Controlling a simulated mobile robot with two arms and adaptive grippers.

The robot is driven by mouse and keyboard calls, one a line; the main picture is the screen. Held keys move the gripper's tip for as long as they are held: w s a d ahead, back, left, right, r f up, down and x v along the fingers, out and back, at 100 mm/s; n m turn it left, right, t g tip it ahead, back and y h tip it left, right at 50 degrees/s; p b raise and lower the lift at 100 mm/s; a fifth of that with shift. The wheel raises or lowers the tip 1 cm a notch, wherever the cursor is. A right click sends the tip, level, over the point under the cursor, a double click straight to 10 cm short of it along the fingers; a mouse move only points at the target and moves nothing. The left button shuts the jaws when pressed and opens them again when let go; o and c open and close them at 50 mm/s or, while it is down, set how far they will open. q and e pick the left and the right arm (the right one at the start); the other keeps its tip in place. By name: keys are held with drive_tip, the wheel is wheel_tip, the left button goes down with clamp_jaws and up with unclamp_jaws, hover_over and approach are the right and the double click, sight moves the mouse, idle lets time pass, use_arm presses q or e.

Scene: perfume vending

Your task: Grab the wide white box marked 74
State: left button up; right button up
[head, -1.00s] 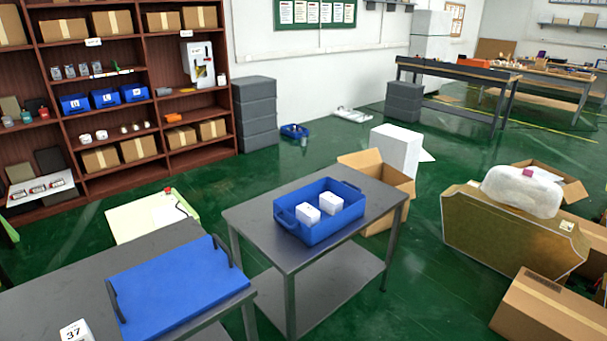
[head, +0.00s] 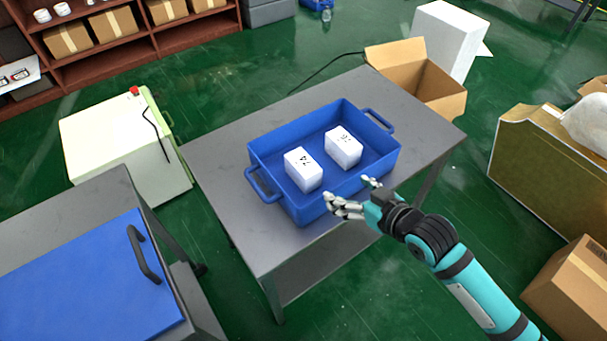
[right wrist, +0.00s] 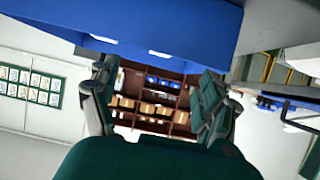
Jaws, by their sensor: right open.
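The white box marked 74 (head: 303,170) stands in the left part of a blue tray (head: 268,150) on a grey table. A second white box (head: 343,147), whose mark seems to read 76, stands to its right in the same tray. My right gripper (head: 350,192) is open and empty at the tray's near right side, to the right of the box marked 74 and apart from it. In the right wrist view, the open fingers (right wrist: 160,105) have nothing between them, and the blue tray wall (right wrist: 200,25) fills the top. My left gripper is not in view.
The grey table (head: 225,150) has bare room left of the tray. Another table with a blue lid or board (head: 90,285) is at lower left. A pale green cabinet (head: 115,150) stands at left. An open carton (head: 420,85) lies behind the table.

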drive_tip(key=a, duration=0.2)
approach(304, 163)
drive_tip(key=shift+w+a+f, duration=0.75)
drive_tip(key=shift+f, duration=0.1)
drive_tip(key=shift+w+a+f, duration=0.2)
drive_tip(key=shift+w+a, duration=0.05)
drive_tip(key=shift+w, duration=0.1)
drive_tip(key=x, duration=0.5)
drive_tip(key=shift+w+d+r, duration=0.1)
drive_tip(key=shift+w+r, duration=0.05)
drive_tip(key=shift+w, duration=0.05)
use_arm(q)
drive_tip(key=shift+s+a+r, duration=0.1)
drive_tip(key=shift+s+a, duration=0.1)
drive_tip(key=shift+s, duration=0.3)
use_arm(e)
drive_tip(key=shift+c, duration=0.9)
drive_tip(key=c, duration=1.1)
